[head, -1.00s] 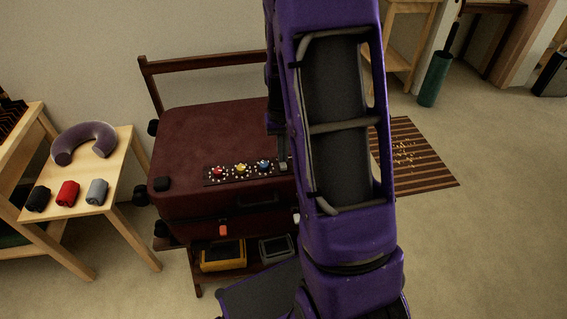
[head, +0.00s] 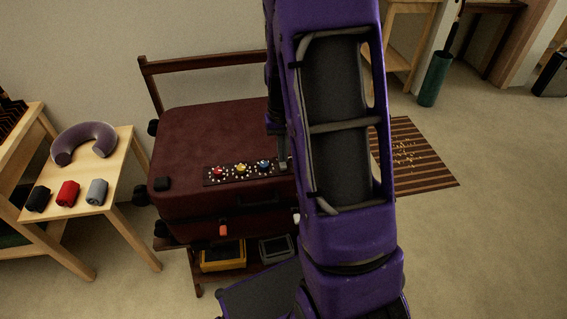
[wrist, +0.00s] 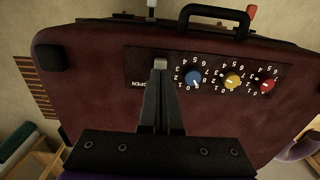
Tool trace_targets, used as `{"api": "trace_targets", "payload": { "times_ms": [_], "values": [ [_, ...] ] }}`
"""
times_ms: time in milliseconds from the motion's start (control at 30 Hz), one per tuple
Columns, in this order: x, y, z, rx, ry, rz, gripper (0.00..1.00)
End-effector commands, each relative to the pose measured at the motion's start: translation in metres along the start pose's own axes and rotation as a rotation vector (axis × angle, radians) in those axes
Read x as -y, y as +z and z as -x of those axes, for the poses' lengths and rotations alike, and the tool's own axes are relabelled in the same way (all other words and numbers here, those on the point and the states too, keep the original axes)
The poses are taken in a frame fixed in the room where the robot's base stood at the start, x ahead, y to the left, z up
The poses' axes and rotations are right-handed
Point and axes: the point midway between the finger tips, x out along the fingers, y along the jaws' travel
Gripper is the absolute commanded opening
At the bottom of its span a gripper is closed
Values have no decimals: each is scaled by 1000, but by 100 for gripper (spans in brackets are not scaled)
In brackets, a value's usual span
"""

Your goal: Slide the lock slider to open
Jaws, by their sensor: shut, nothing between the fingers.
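The dark red suitcase (head: 205,130) lies flat on a wooden rack in the head view. It fills most of the wrist view (wrist: 85,110). On its top, a dark lock panel (wrist: 135,60) carries a blue dial (wrist: 194,79), a yellow dial (wrist: 232,81) and a red dial (wrist: 267,86). The light grey lock slider (wrist: 160,64) is at the panel's OPEN-marked end. My gripper (wrist: 160,78) is shut and empty, with its fingertips right at the slider; whether they touch is unclear. In the head view my arm partly hides the gripper and that end of the panel.
The suitcase's black handle (wrist: 216,16) and an orange-red latch (head: 223,231) are at its front edge. A side table (head: 118,160) at left holds a neck pillow (head: 84,143) and several small rolls. A striped mat (head: 420,165) lies right.

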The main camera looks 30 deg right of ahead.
Motion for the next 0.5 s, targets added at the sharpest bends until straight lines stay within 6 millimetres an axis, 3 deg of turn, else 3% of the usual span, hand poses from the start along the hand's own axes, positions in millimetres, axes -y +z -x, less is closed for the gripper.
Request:
{"api": "trace_targets", "payload": {
  "times_ms": [500],
  "values": [
    [0, 0, -6, 1, 0, 0, 0]
  ]
}}
